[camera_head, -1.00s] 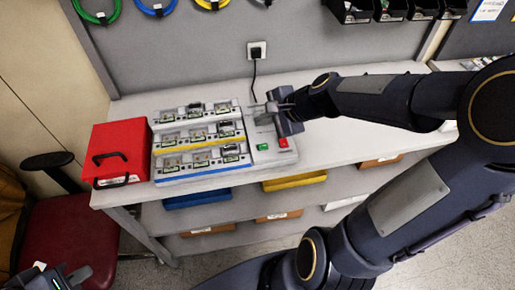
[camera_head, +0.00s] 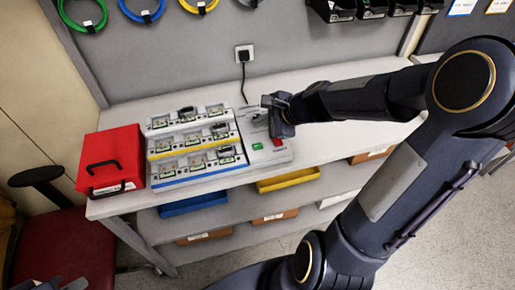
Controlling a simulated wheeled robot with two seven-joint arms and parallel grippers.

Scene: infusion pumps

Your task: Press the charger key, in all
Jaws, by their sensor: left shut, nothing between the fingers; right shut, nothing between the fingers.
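The charger is a white device on the bench with three stepped rows of bays, edged white, yellow and blue (camera_head: 197,172). Modules sit in the bays. At its right is a grey panel (camera_head: 263,158) with a green key (camera_head: 257,146) and a red key (camera_head: 278,142). My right gripper (camera_head: 268,112) is shut and empty above the upper part of this panel, behind the keys; whether it touches the panel I cannot tell. It hides part of the panel. My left gripper (camera_head: 62,284) shows only partly at the bottom left edge, away from the bench.
A red case (camera_head: 112,160) with black handles stands left of the charger. A cable runs from the wall socket (camera_head: 244,53) down behind the panel. The bench top right of the panel is clear below my arm. Blue (camera_head: 193,203) and yellow (camera_head: 288,180) bins sit on the shelf below.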

